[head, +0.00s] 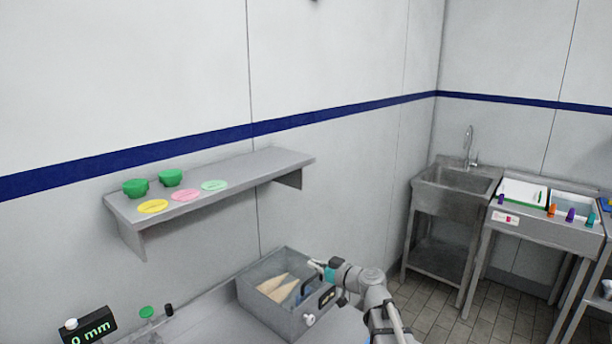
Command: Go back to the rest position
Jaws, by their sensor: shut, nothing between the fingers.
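My arm (372,297) reaches in from the lower right. Its wrist is over the right side of a grey metal box (262,311). My gripper (304,290) shows small and dark below the wrist, at the box's right side. It is shut, with nothing seen in it. Its fingertips are hard to make out, and I cannot tell whether it touches anything. Beige cone-shaped pieces (284,290) lie in the box, to the left of my gripper.
A wall shelf (247,168) holds two green cups (135,187) and yellow, pink and green discs. A display reading 0 mm (92,326) stands at lower left. A sink (455,180) and a side table (540,228) with small coloured items stand at right.

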